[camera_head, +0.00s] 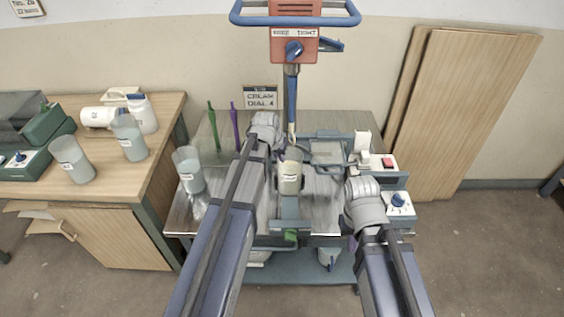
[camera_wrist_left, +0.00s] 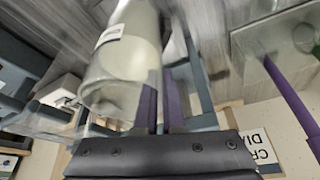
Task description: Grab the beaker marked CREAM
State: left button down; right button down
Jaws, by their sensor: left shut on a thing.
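A clear beaker (camera_head: 290,178) with pale cream contents and a white label stands upright at the middle of the metal cart; the label is too small to read. In the left wrist view the beaker (camera_wrist_left: 125,50) fills the upper middle, its label partly in sight. My left gripper (camera_wrist_left: 158,108) is shut on the beaker, its purple fingers close together at the glass wall. In the head view my left wrist is just behind and left of the beaker, fingers not clear. My right gripper (camera_head: 352,240) is low at the cart's right front, its fingers mostly hidden.
Another labelled beaker (camera_head: 188,172) stands at the cart's left. Green (camera_head: 213,128) and purple (camera_head: 235,128) rods stand behind it. A sign (camera_head: 261,97) reads CREAM, DIAL 4. A red mixer head (camera_head: 294,48) hangs above. The left table (camera_head: 165,125) holds more beakers and a jug.

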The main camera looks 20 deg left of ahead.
pick_arm(q)
jog(key=shift+r, duration=0.3)
pick_arm(e)
jog(key=shift+r, duration=0.25)
